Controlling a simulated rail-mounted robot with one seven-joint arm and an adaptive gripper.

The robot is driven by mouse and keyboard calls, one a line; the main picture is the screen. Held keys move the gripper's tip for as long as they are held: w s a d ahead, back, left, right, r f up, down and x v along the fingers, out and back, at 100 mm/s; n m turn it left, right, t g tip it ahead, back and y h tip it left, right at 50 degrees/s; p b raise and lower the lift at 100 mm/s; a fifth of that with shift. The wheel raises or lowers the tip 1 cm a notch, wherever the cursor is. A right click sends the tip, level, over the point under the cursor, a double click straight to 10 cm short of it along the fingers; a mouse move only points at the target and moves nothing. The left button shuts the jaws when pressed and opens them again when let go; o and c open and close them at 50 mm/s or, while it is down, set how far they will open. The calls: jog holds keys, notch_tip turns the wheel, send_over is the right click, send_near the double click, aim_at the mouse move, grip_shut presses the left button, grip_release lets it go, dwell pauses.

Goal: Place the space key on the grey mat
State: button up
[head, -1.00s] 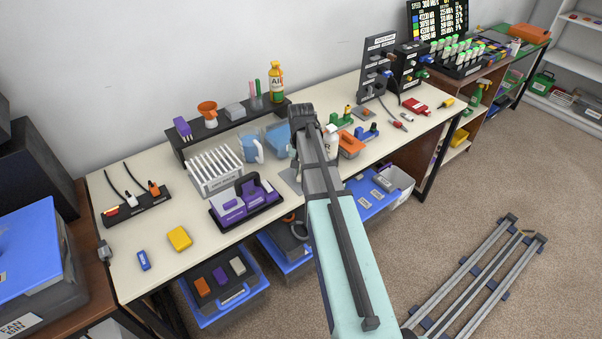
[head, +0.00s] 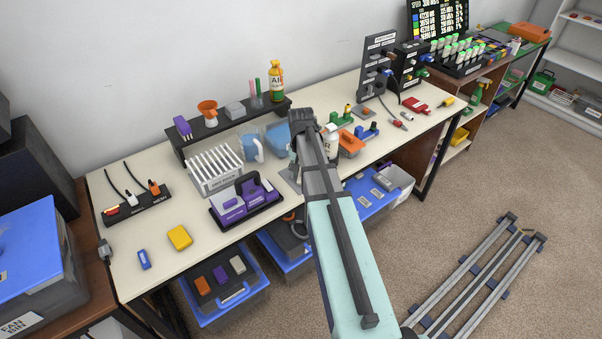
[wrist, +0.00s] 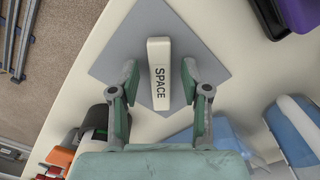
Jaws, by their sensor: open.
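The space key (wrist: 159,85) is a long cream bar marked SPACE in the wrist view. It lies over the grey mat (wrist: 205,50), upright in the picture, with its lower end near the mat's bottom corner. My gripper (wrist: 159,69) is open, one finger on each side of the key, with a visible gap on both sides. In the head view, a strip of the grey mat (head: 289,181) shows left of my arm. My arm hides the key and most of the mat there.
A purple tool caddy (head: 240,204) stands left of the mat. A white slotted rack (head: 214,172) and a blue mug (head: 252,150) are behind. A white bottle (head: 331,143) and an orange-topped item (head: 350,145) stand close right of my arm.

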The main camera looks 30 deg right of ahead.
notch_tip(320, 180, up, 12)
jog(key=b, duration=0.1)
dwell(0.5)
dwell(0.5)
